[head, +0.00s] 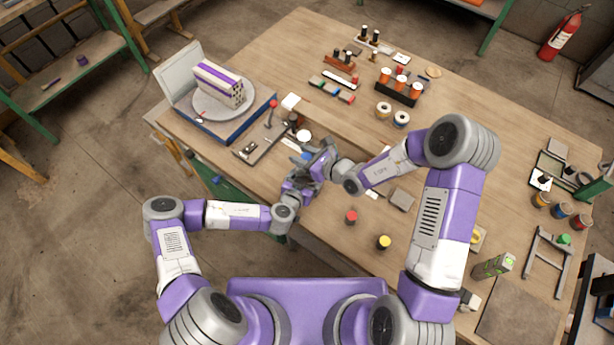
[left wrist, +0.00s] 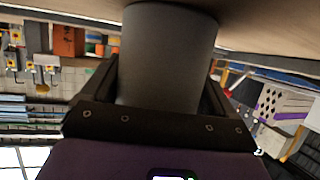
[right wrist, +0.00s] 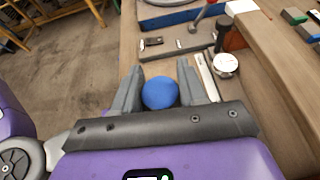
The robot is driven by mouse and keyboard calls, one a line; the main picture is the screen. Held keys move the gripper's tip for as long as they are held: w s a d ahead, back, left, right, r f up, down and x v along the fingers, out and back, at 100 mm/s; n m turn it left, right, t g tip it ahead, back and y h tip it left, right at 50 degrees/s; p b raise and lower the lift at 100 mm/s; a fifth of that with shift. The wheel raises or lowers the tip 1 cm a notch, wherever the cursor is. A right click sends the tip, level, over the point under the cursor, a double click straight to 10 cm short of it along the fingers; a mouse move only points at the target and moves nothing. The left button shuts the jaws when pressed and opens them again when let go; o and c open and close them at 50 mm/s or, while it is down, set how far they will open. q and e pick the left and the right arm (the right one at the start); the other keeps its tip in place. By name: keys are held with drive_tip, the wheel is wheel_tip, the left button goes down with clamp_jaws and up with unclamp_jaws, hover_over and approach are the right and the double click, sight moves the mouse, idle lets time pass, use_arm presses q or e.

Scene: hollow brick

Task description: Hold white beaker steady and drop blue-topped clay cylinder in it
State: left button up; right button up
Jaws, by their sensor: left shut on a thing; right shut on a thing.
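The white beaker (left wrist: 168,55) looks grey in shade in the left wrist view and stands between the fingers of my left gripper (left wrist: 160,108), which is shut on it. In the head view my left gripper (head: 302,184) is low at the table's front edge, and the beaker is mostly hidden by the grippers. My right gripper (right wrist: 160,90) is shut on the blue-topped clay cylinder (right wrist: 160,94); only its round blue top shows between the fingers. In the head view my right gripper (head: 318,162) is close to the left one. Whether the cylinder is inside the beaker cannot be seen.
A turntable (head: 225,108) with a white and purple hollow brick (head: 219,83) stands at the back left. A red-topped cylinder (head: 351,217) and a yellow-topped one (head: 384,242) stand to the right. A round white-faced item (right wrist: 225,65) lies beyond the right gripper.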

sight(303, 154)
drive_tip(key=o, duration=1.2)
drive_tip(key=shift+r, duration=3)
use_arm(q)
drive_tip(key=o, duration=1)
drive_tip(key=shift+o, duration=0.2)
